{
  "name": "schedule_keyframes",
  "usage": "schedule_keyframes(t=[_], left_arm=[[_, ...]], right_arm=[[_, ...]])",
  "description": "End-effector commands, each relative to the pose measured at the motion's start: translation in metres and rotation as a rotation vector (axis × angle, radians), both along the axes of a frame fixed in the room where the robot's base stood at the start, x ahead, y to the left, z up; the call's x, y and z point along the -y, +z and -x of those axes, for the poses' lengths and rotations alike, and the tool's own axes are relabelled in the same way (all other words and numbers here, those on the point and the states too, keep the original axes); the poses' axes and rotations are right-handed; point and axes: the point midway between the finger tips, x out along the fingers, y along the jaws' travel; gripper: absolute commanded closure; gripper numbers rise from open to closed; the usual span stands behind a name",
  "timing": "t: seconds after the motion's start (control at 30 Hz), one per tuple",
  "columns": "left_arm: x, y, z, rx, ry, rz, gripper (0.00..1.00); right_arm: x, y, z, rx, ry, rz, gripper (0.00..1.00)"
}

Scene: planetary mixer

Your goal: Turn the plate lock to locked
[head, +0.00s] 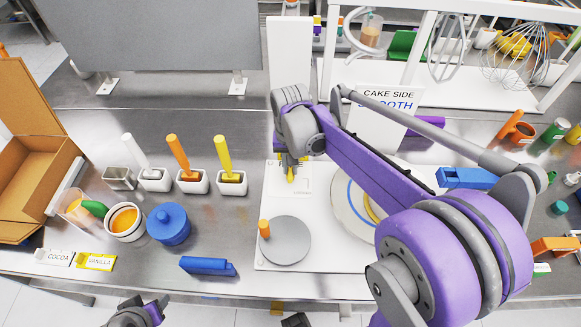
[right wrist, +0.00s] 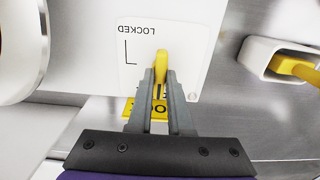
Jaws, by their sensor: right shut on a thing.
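The plate lock's yellow lever (right wrist: 161,66) stands between the fingertips of my right gripper (right wrist: 160,82), which is shut on it. In the right wrist view, the white plate (right wrist: 188,42) carries the word LOCKED, upside down, and an L-shaped line left of the lever. A yellow label (right wrist: 130,106) is partly hidden behind the fingers. In the head view, the yellow lever (head: 290,176) shows just under my right gripper (head: 290,167), on the white base (head: 262,262). My left gripper (head: 140,314) is at the bottom left edge, away from the lock, its fingers unclear.
A grey disc (head: 287,240) with an orange peg (head: 264,229) is in front of the lock. White pots with white, orange and yellow handles (head: 223,152) stand to the left. A blue lidded pot (head: 169,224) and blue block (head: 207,266) are nearer. My right arm covers the right side.

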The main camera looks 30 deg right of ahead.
Motion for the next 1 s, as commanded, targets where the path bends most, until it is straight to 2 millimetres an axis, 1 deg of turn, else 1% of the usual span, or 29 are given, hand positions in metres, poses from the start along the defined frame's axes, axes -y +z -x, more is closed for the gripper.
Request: schedule_keyframes(t=[0.27,0.37,0.5,0.6,0.7,0.93,1.0], left_arm=[[0.0,0.0,0.0001,0.0,0.0,0.0,0.5],[0.0,0.0,0.0001,0.0,0.0,0.0,0.5],[0.0,-0.0001,0.0,0.0,0.0,0.0,0.5],[0.0,-0.0001,0.0,0.0,0.0,0.0,0.5],[0.0,-0.0001,0.0,0.0,0.0,0.0,0.5],[0.0,-0.0001,0.0,0.0,0.0,0.0,0.5],[0.0,-0.0001,0.0,0.0,0.0,0.0,0.5]], right_arm=[[-0.0001,0.0,0.0002,-0.001,-0.009,-0.001,1.0],[-0.0002,0.0,0.0003,-0.001,-0.093,-0.001,1.0],[-0.0001,-0.0001,0.0003,-0.001,-0.283,-0.001,1.0],[-0.0001,-0.0001,0.0003,-0.001,-0.373,-0.001,1.0],[-0.0001,-0.0001,0.0004,-0.001,-0.404,-0.001,1.0],[-0.0001,-0.0001,0.0004,-0.001,-0.408,-0.001,1.0],[-0.0002,-0.0001,0.0005,-0.001,-0.45,-0.001,1.0]])
